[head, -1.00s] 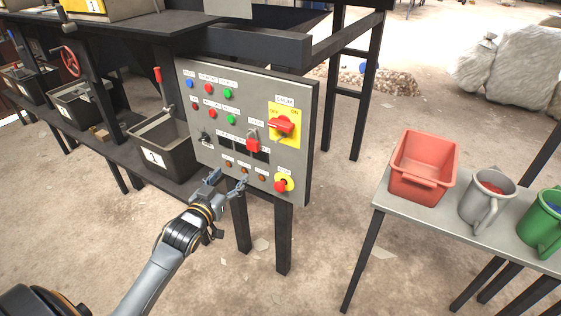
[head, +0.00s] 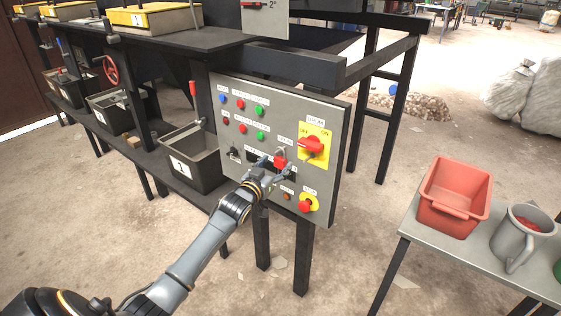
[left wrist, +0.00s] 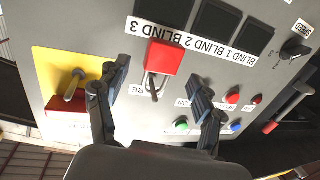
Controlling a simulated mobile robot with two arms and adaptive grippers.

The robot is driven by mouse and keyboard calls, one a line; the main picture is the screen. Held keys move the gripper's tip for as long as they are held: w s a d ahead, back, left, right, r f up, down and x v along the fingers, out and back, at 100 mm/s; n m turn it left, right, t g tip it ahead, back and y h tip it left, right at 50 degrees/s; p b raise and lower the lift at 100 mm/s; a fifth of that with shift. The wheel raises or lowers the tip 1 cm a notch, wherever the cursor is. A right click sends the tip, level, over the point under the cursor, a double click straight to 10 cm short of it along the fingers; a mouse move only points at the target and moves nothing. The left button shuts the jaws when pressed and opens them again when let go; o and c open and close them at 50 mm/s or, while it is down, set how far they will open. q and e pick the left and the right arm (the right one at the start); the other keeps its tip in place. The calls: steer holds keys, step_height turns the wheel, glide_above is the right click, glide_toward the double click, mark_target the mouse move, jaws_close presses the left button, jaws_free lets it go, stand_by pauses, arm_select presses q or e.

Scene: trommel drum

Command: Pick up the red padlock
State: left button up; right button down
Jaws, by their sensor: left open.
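The red padlock (head: 280,162) hangs on the front of the grey control panel. In the left wrist view the red padlock (left wrist: 164,57) shows its body and metal shackle, which loops around a small dark metal piece on the panel. My left gripper (head: 274,167) is in front of the panel at the padlock. In the left wrist view its two fingers (left wrist: 158,88) are open and stand apart, one on either side of the padlock's shackle, with nothing held. I cannot tell how far the fingertips are from the panel. My right gripper is not in view.
The panel (head: 226,155) carries buttons, a red rotary switch (head: 311,146) on a yellow plate and a red stop knob (head: 306,205) near the padlock. Dark bins (head: 195,165) stand left. A table (head: 420,228) with a red bin (head: 455,197) and a grey mug (head: 516,240) stands right.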

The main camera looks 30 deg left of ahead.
arm_select(q)
steer(key=shift+w+a+f, duration=0.1)
steer(key=shift+w+f, duration=0.05)
steer(key=shift+w, duration=0.6)
steer(key=shift+c, duration=0.4)
steer(key=c, duration=1.1)
steer(key=shift+c, duration=0.8)
steer(key=shift+r, duration=0.2)
